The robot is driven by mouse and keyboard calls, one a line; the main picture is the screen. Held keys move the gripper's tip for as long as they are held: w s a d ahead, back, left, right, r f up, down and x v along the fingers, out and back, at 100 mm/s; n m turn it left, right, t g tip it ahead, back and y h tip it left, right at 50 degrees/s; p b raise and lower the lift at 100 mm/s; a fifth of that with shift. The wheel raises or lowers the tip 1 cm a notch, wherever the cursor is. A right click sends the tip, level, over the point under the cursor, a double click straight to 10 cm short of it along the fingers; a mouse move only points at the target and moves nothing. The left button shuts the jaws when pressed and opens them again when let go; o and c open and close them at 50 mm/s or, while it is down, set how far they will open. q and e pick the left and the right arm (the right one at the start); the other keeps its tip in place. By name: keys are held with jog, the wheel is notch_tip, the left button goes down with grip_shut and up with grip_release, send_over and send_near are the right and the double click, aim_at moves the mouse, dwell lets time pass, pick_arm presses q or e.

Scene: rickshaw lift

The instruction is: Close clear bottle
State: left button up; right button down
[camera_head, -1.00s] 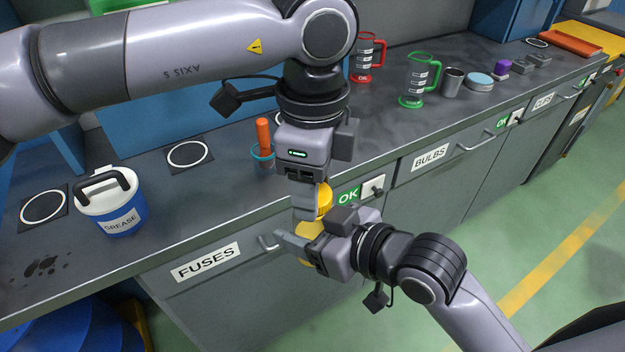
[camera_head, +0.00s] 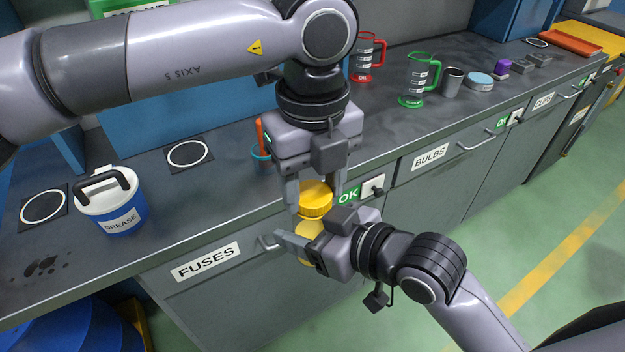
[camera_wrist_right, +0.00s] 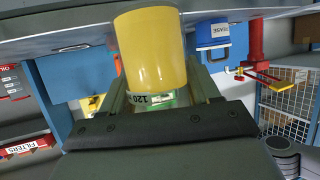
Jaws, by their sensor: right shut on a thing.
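The bottle (camera_head: 307,242) shows yellow in front of the counter edge. Its upper part fills the right wrist view (camera_wrist_right: 148,50), with a label strip below the yellow. My right gripper (camera_head: 298,248) is shut on it and holds it from the right side. The ribbed yellow cap (camera_head: 316,198) is at the top of the bottle; whether it is fully seated cannot be seen. My left gripper (camera_head: 316,190) points down from above, its fingers on either side of the cap. I cannot tell whether the fingers press on it.
A grease bucket (camera_head: 112,203) stands on the counter at left, by a ring mark (camera_head: 188,154). A red jug (camera_head: 367,58), green jug (camera_head: 417,82) and metal cup (camera_head: 452,82) stand at right. The drawer front and its handle (camera_head: 270,241) are close behind the bottle.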

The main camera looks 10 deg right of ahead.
pick_arm(q)
jog(key=o, duration=0.3)
jog(key=shift+r, duration=2.3)
jog(key=shift+c, duration=0.3)
notch_tip(320, 180, up, 3)
jog(key=n, duration=0.5)
jog(key=shift+r, duration=0.2)
